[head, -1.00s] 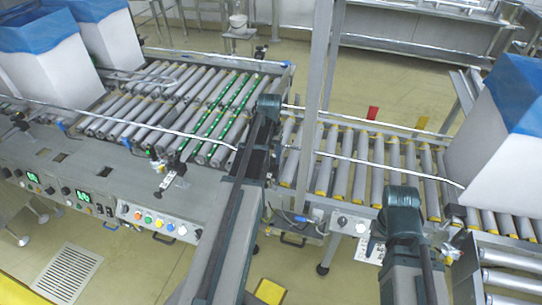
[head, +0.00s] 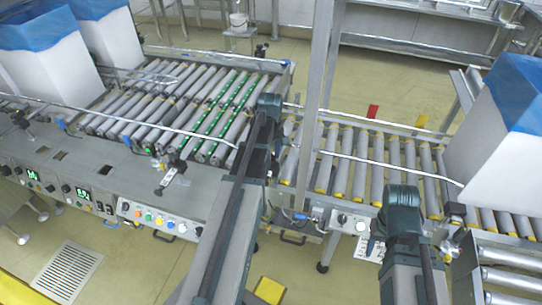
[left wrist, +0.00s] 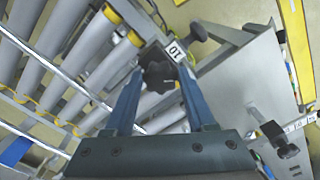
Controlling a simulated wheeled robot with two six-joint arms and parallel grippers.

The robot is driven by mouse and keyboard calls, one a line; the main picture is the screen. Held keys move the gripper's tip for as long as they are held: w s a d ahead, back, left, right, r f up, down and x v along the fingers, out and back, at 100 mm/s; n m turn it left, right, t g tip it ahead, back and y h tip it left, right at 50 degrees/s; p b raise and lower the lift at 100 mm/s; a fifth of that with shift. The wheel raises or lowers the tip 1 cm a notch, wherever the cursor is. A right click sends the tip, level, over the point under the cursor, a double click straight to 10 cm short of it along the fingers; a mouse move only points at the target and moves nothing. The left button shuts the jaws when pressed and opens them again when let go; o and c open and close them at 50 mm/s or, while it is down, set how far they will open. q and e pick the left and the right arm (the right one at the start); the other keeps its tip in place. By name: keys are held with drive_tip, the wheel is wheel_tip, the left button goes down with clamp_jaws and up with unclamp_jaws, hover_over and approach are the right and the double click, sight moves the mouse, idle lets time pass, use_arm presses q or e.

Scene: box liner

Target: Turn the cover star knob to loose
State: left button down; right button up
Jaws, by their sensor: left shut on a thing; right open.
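The dark star knob (left wrist: 158,78) shows in the left wrist view, beside a white label with black marks. My left gripper (left wrist: 162,68) has its two blue fingers on either side of the knob and is shut on it. The fingers hide parts of the knob's edge. In the head view my left arm reaches over the roller line, and its fingertips cannot be made out. My right gripper (head: 404,228) is at the lower right, in front of the right roller line. It is open, with its fingertips hard to make out and nothing seen in it.
A white box with a blue liner (head: 497,130) stands on the right roller conveyor (head: 345,172). Two more lined boxes stand at the upper left. A button panel (head: 160,219) is on the left conveyor's front. A grey post (head: 320,90) rises near the middle. Floor is open in front.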

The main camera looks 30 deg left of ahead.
use_arm(q)
drive_tip(key=shift+s+d+n, duration=0.1)
drive_tip(key=shift+n, duration=0.85)
drive_tip(key=shift+s+d+n, duration=0.1)
drive_tip(key=shift+n, duration=0.85)
drive_tip(key=shift+a, duration=0.1)
drive_tip(key=c, duration=0.6)
unclamp_jaws()
drive_tip(key=o, duration=0.4)
drive_tip(key=shift+r, duration=0.1)
drive_tip(key=r+p, duration=1.4)
drive_tip(key=shift+s+d, duration=0.15)
drive_tip(key=shift+d, duration=0.1)
